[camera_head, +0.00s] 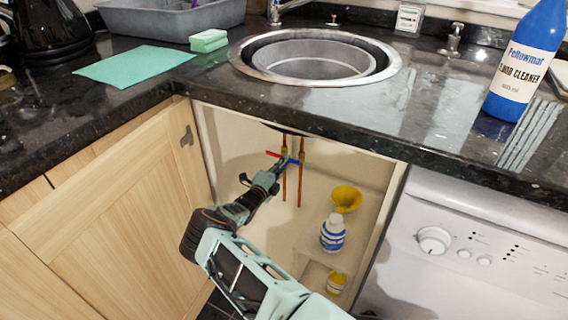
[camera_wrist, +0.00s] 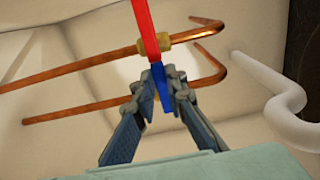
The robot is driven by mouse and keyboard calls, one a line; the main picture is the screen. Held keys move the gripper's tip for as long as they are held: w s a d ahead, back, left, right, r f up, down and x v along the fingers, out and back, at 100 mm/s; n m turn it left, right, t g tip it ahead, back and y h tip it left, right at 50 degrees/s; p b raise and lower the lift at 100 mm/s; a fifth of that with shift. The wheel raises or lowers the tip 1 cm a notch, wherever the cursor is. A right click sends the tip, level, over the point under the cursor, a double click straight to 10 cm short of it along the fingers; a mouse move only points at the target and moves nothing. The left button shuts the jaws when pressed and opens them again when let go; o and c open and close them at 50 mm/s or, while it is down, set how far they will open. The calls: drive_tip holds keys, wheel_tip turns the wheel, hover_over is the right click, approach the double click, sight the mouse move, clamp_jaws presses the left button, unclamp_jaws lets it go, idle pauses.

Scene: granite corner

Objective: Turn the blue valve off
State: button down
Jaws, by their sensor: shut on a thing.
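The blue valve handle (camera_head: 293,160) sits on a copper pipe under the sink, inside the open cupboard. In the wrist view the blue handle (camera_wrist: 160,84) lies between my two fingertips. My gripper (camera_wrist: 158,92) is shut on it, and the fingers hide part of its sides. In the head view my gripper (camera_head: 274,173) reaches into the cupboard just below the valves. A red valve handle (camera_head: 272,154) is close beside the blue one; in the wrist view the red handle (camera_wrist: 146,28) is above my fingertips, in line with the blue one.
Copper pipes (camera_head: 300,187) hang beside the valves. A white pipe (camera_wrist: 285,105) curves at the right. A yellow funnel (camera_head: 346,198), a blue-and-white bottle (camera_head: 332,233) and a yellow tub (camera_head: 336,283) stand lower right. The cupboard door (camera_head: 120,210) is open at the left.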

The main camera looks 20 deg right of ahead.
drive_tip(key=c, duration=2)
unclamp_jaws()
drive_tip(key=shift+o, duration=0.2)
drive_tip(key=v, duration=0.7)
drive_tip(key=shift+s+a, duration=0.2)
drive_tip(key=shift+s, duration=0.05)
